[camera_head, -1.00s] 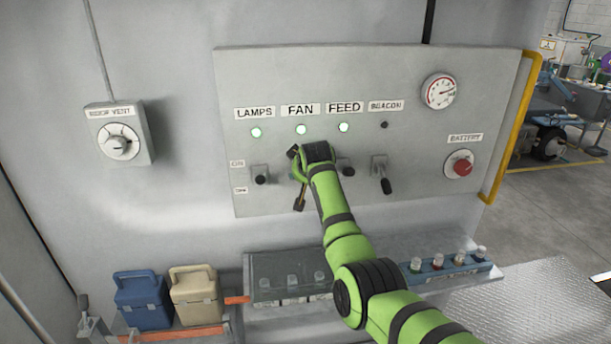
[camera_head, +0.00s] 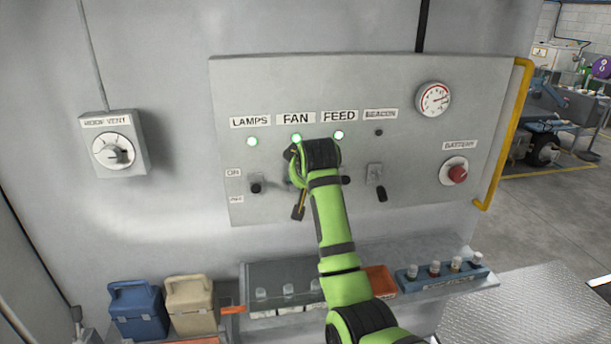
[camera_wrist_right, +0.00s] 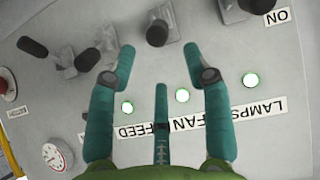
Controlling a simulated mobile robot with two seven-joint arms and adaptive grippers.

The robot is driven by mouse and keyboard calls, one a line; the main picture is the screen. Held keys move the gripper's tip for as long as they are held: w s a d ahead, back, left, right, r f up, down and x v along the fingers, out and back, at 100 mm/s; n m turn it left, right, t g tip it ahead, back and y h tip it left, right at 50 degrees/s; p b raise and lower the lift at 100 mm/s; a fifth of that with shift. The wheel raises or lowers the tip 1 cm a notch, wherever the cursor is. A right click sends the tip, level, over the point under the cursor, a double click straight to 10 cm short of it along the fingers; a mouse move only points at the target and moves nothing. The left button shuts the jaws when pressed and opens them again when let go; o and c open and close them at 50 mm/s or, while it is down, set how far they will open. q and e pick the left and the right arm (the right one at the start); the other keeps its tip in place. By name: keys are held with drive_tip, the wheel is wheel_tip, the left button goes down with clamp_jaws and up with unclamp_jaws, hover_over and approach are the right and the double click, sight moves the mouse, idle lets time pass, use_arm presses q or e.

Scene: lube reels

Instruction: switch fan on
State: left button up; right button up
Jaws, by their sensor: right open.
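The grey switch panel (camera_head: 410,130) carries toggle levers under the labels LAMPS, FAN, FEED and BEACON. The lamp under FAN (camera_head: 296,138) glows green, as it also does in the wrist view (camera_wrist_right: 182,96). My right gripper (camera_head: 297,185) is in front of the FAN switch and mostly hides it in the head view. In the right wrist view, which is upside down, the open gripper (camera_wrist_right: 155,55) has the black-knobbed FAN lever (camera_wrist_right: 157,33) between and beyond its fingertips. Contact with it cannot be told. My left gripper is not in view.
The LAMPS lever (camera_head: 256,188) is close on the left and the FEED lever (camera_head: 346,180) close on the right. Both their lamps are green; BEACON's (camera_head: 379,133) is dark. A shelf with a bottle rack (camera_head: 440,275) lies below. A yellow rail (camera_head: 515,130) edges the panel.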

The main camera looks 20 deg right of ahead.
drive_tip(key=shift+v, duration=1.4)
